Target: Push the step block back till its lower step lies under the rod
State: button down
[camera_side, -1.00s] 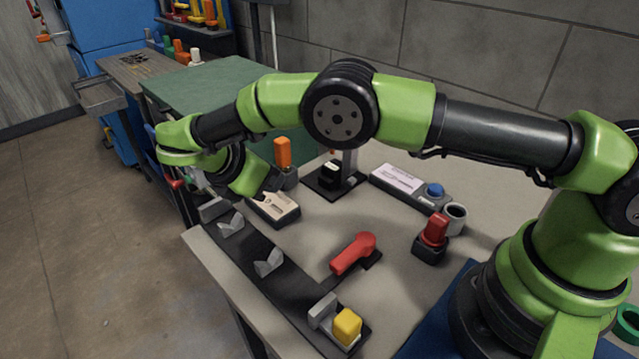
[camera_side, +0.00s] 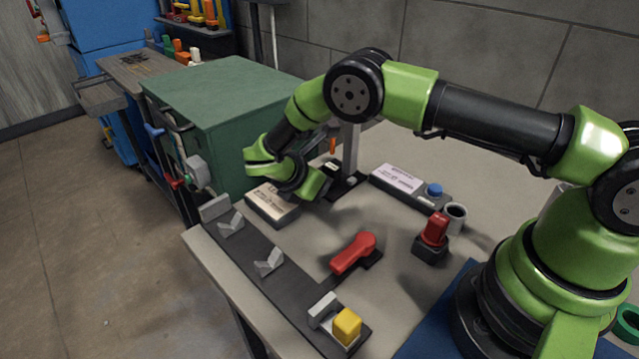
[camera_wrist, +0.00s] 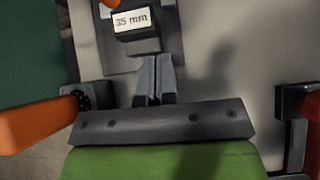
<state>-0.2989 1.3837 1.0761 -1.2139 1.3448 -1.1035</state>
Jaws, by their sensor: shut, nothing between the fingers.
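The step block (camera_wrist: 138,38) is dark, with a white "35 mm" label, and sits on the black base plate (camera_wrist: 95,62) of a stand. In the side view the block (camera_side: 331,170) shows partly beyond my wrist. The rod (camera_side: 332,146) has an orange end and hangs from the stand near the block; its orange tip (camera_wrist: 106,3) is cut off at the top of the wrist view. My gripper (camera_wrist: 156,62) is shut and empty, its fingertips low over the plate, just in front of the block. I cannot tell whether they touch it.
A grey box with a beige label (camera_side: 272,208) lies beside my wrist. An orange handle (camera_wrist: 38,125) is close on the left in the wrist view. A label box with a blue button (camera_side: 433,190), a red switch (camera_side: 435,230) and a red lever (camera_side: 353,253) stand on the table.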

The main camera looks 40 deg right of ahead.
jog(key=shift+d, duration=0.1)
jog(key=shift+d, duration=1.2)
jog(key=a, duration=0.2)
jog(key=a+r, duration=0.1)
jog(key=a, duration=0.2)
jog(key=v, duration=0.7)
jog(key=shift+a+r, duration=0.6)
jog(key=shift+r, duration=0.05)
